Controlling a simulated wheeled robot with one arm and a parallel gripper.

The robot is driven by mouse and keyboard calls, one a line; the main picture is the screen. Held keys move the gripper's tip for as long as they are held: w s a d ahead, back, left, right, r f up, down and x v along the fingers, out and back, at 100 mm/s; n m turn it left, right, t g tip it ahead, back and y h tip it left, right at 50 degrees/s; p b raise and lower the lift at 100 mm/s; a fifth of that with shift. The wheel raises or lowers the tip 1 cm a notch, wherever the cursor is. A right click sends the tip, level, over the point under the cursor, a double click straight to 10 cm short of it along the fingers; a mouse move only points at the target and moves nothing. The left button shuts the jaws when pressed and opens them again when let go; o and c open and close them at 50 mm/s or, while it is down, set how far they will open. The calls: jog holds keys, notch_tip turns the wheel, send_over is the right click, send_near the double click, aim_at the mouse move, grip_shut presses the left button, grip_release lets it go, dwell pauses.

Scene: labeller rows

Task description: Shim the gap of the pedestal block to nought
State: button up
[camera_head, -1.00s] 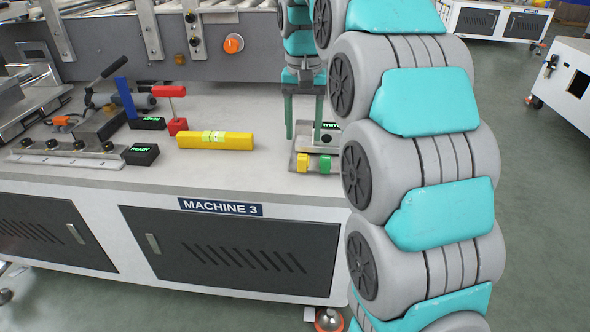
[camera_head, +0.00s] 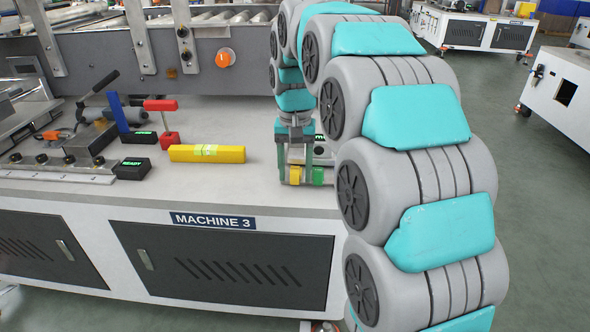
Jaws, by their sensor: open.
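My gripper (camera_head: 296,170) is open and points down at the right end of the bench top, its greenish fingers low. A yellow piece (camera_head: 294,175) shows between the fingers, and a green piece (camera_head: 318,176) lies just right of them. I cannot tell whether the fingers touch either piece. A small dark readout with green "mm" figures (camera_head: 320,139) shows partly behind the gripper. The pedestal block and its gap cannot be made out; my gripper and arm cover that area.
A yellow spirit level (camera_head: 206,153) lies on the bench top (camera_head: 215,190), left of my gripper. Red (camera_head: 169,138) and blue (camera_head: 118,114) upright tools and a black box reading READY (camera_head: 132,168) stand farther left. A grey conveyor side (camera_head: 200,75) closes the back.

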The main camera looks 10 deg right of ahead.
grip_shut()
dwell(0.3)
dwell(1.1)
